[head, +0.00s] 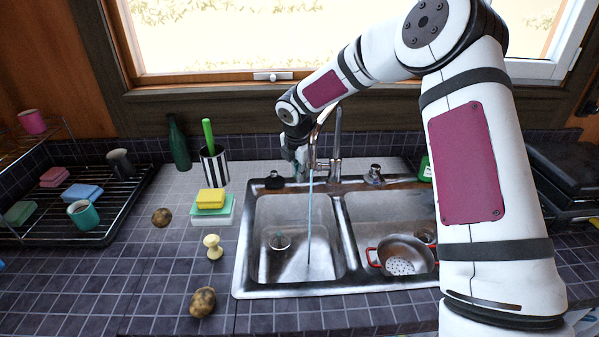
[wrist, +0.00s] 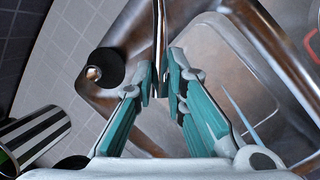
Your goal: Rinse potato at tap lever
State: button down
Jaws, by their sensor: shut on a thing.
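My gripper (head: 297,152) is at the tap behind the left basin, shut on the tap lever. In the wrist view its teal fingertips (wrist: 162,84) close around a thin metal rod (wrist: 159,28), which looks like that lever. The tap (head: 336,140) rises behind the sink, partly hidden by my arm. A thin blue water stream (head: 309,220) runs down into the left basin (head: 262,217); it also shows in the wrist view (wrist: 243,115). One brown potato (head: 202,302) lies on the front counter, left of the sink. Another brown potato (head: 161,217) lies farther back.
A pale mushroom-shaped thing (head: 213,247) stands between the potatoes. Sponges (head: 211,199), a striped cup (head: 214,166) and a green bottle (head: 179,145) stand behind. A red-handled colander (head: 401,257) sits in the right basin. A dish rack (head: 110,222) stands left. The front-left counter is clear.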

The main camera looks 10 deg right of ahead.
jog(key=c, duration=1.6)
grip_release()
notch_tip(320, 180, up, 10)
